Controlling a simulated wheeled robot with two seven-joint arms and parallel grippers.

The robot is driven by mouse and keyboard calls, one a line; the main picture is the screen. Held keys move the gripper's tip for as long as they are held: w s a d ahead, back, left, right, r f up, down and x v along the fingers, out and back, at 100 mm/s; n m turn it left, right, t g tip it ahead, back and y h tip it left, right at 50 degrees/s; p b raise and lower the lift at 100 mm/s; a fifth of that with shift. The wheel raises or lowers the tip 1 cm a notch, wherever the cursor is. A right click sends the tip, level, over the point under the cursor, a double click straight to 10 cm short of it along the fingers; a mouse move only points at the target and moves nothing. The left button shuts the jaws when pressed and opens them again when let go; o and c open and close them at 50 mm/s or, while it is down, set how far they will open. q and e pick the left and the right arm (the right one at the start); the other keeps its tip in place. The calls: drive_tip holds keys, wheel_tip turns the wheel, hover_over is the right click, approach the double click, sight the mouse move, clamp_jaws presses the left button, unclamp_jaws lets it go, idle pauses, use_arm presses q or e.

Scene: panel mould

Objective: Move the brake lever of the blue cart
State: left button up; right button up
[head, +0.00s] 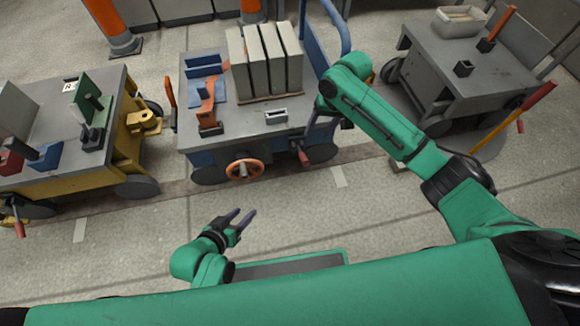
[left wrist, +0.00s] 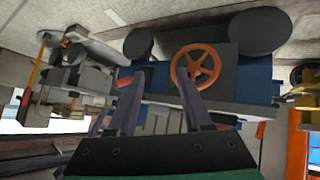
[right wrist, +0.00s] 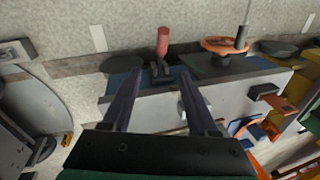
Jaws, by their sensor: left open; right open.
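The blue cart (head: 205,160) stands in the middle of the head view, with a grey top. Its lever with a red handle (head: 303,156) hangs at the front right, beside the orange handwheel (head: 244,168). In the right wrist view the red handle (right wrist: 163,42) stands above a dark bracket, in line with the gap between my fingers. My right gripper (right wrist: 160,76) is open and empty at the cart's front right corner; contact with the lever cannot be told. My left gripper (head: 244,214) is open and empty above the floor, in front of the cart.
Grey panels (head: 265,60), an orange clamp (head: 208,108) and a small box (head: 276,116) are on the blue cart. A yellow cart (head: 125,150) stands left, a grey cart (head: 455,80) right. The floor (head: 150,220) in front is clear.

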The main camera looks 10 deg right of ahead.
sight(305, 157)
drive_tip(key=shift+n+g+h, duration=0.3)
drive_tip(key=a+f+b, duration=0.1)
drive_tip(key=f+b, duration=0.1)
drive_tip(key=f, duration=0.2)
drive_tip(key=a+f+b, duration=0.1)
drive_tip(key=f+b, duration=0.1)
drive_tip(key=f, duration=0.3)
drive_tip(key=a+f+b, duration=0.1)
drive_tip(key=f+b, duration=0.2)
drive_tip(key=f, duration=0.1)
drive_tip(key=shift+s+a+f, duration=0.2)
drive_tip(key=shift+s, duration=0.1)
use_arm(q)
drive_tip(key=d+f+t, duration=0.1)
drive_tip(key=d+f+n+t+h, duration=0.1)
drive_tip(key=f, duration=0.1)
drive_tip(key=w+d+f+t, duration=0.1)
drive_tip(key=f+t, duration=0.1)
use_arm(e)
clamp_jaws()
use_arm(q)
drive_tip(key=shift+a, duration=0.1)
